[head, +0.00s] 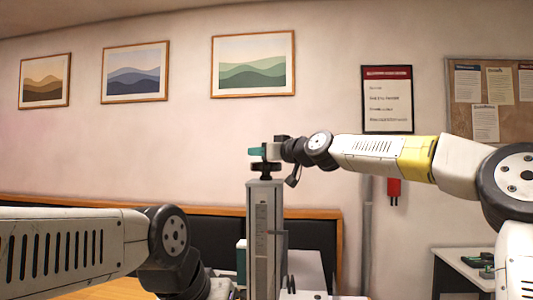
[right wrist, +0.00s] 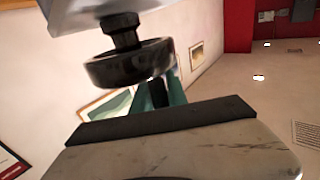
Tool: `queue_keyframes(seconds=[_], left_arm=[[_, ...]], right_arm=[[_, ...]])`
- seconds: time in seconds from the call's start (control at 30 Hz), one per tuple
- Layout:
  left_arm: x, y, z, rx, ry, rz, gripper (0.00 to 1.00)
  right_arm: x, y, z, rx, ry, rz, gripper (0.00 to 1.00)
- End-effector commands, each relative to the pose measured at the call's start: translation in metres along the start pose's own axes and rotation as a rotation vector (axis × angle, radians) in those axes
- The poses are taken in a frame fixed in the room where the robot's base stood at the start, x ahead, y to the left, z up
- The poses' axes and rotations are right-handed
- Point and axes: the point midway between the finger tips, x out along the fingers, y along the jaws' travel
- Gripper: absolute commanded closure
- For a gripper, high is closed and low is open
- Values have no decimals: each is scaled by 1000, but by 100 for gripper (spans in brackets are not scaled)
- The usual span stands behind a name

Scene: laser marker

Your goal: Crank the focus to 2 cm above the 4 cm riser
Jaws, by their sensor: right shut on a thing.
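The laser marker's grey column (head: 265,240) stands upright in the middle of the head view, with a pale scale (head: 261,232) on its front too small to read. A black handwheel (head: 267,168) sits on its top; the right wrist view shows this wheel (right wrist: 128,65) close up. My right gripper (head: 263,152) is above the wheel. Its teal fingers (right wrist: 172,88) are shut on the dark crank handle (right wrist: 158,93). My left arm shows low on the left, its gripper out of view. The riser and focus spot cannot be made out.
A wooden-edged dark panel (head: 310,225) runs behind the column. A white side table (head: 463,260) with a small green-and-black item stands at the right. A red box (head: 394,187) hangs on the wall.

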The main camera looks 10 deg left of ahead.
Motion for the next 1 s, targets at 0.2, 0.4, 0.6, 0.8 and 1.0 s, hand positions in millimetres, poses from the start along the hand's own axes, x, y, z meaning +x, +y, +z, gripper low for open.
queue_keyframes(seconds=[0.2, 0.4, 0.6, 0.8, 1.0], left_arm=[[0, 0, 0, 0, 0, 0, 37], [0, 0, 0, 0, 0, 0, 37], [0, 0, 0, 0, 0, 0, 37], [0, 0, 0, 0, 0, 0, 37], [0, 0, 0, 0, 0, 0, 37]], right_arm=[[-3, 4, 0, 10, 6, -134, 100], [-6, 2, -1, 10, 8, -316, 100], [-10, 2, -1, 6, 7, -503, 100], [-13, 1, -1, 1, 5, -641, 100], [-15, 2, 0, 1, 3, -732, 100]])
